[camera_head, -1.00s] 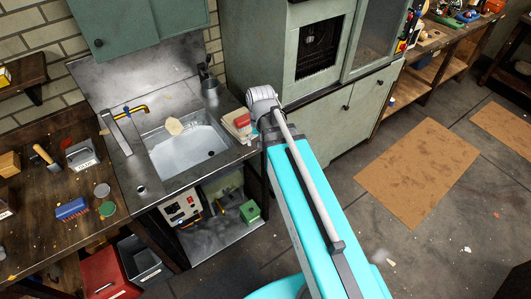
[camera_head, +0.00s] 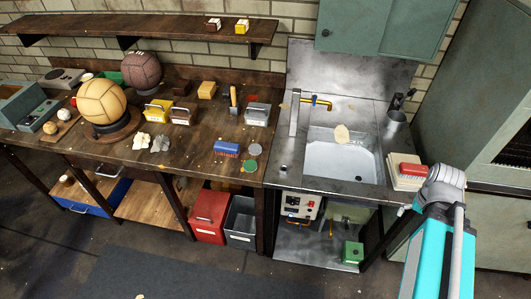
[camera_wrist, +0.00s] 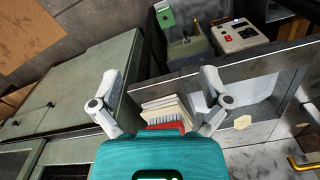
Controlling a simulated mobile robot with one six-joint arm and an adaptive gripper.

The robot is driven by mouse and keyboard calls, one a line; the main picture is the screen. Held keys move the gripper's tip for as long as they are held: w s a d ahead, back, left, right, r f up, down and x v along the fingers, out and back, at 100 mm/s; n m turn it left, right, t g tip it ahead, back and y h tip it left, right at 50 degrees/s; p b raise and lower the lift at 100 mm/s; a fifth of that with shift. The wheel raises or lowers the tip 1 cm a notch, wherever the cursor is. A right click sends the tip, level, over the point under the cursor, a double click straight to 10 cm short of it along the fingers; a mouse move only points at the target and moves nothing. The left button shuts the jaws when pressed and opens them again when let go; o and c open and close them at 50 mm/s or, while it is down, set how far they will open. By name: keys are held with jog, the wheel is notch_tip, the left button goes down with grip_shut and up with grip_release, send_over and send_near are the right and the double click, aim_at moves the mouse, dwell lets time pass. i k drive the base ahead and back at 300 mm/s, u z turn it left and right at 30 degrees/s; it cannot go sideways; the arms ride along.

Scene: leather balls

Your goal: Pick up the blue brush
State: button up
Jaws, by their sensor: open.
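The blue brush (camera_head: 227,148) lies on the wooden workbench, left of the sink, near the bench's front edge. It has a blue back and pale bristles below. My gripper (camera_wrist: 160,73) is open and empty in the wrist view, its two fingers spread apart. The blue brush is not in the wrist view. In the head view my arm is at the right, far from the blue brush, and my fingers are not clearly visible.
A metal-handled box (camera_head: 257,114) stands behind the blue brush; a grey round tin (camera_head: 255,150) and a green one (camera_head: 249,166) lie to its right. Pale gloves (camera_head: 160,144) lie to its left. The sink (camera_head: 343,160) lies between bench and arm. Floor in front is clear.

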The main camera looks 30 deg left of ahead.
aim_at(227, 148)
jog(key=u, duration=1.65)
